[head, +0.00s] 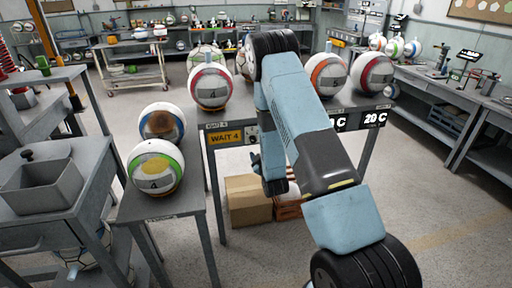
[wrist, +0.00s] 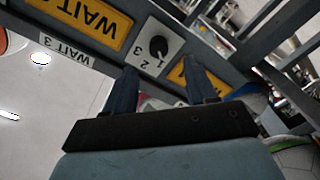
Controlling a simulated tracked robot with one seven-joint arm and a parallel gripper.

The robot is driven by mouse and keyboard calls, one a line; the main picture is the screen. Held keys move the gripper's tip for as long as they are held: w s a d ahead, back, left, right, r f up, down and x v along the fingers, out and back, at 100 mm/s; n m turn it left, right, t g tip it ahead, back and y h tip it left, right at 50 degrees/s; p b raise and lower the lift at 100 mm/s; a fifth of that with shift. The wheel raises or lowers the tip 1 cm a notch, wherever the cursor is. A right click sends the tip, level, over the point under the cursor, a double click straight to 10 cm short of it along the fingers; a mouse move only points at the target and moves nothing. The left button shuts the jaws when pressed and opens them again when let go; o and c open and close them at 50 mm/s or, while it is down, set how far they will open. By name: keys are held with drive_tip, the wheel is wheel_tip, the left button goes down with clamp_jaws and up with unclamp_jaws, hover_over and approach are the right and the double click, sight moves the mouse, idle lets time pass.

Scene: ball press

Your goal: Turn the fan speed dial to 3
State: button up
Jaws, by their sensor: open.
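The dial (wrist: 158,47) is a round black knob on a white plate marked 1, 2 and 3, on the front of the grey bench. In the wrist view the plate appears turned over, and the knob's pointer seems to lie toward the 1. My gripper (wrist: 163,80) is open and empty, its two fingers reaching toward the dial plate from below in the picture. The knob lies just beyond the gap between the fingertips; no contact shows. In the head view the dial (head: 252,135) is small, right of the WAIT 4 sign, and my arm hides much of the gripper.
A yellow WAIT 4 sign (head: 226,138) is left of the dial. Striped balls (head: 209,86) stand on the bench above. A cardboard box (head: 248,199) sits below it. A lower side table (head: 165,204) with two balls is at left. Open floor lies at right.

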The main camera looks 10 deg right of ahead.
sight(253, 141)
drive_tip(key=s, duration=0.7)
drive_tip(key=shift+w+f+m+h, duration=0.2)
drive_tip(key=shift+m+h, duration=0.1)
drive_tip(key=shift+m, duration=0.2)
drive_tip(key=shift+m+h, duration=0.3)
drive_tip(key=w, duration=1.4)
drive_tip(key=shift+a+r, duration=0.2)
drive_tip(key=shift+r, duration=0.1)
drive_tip(key=c, duration=1)
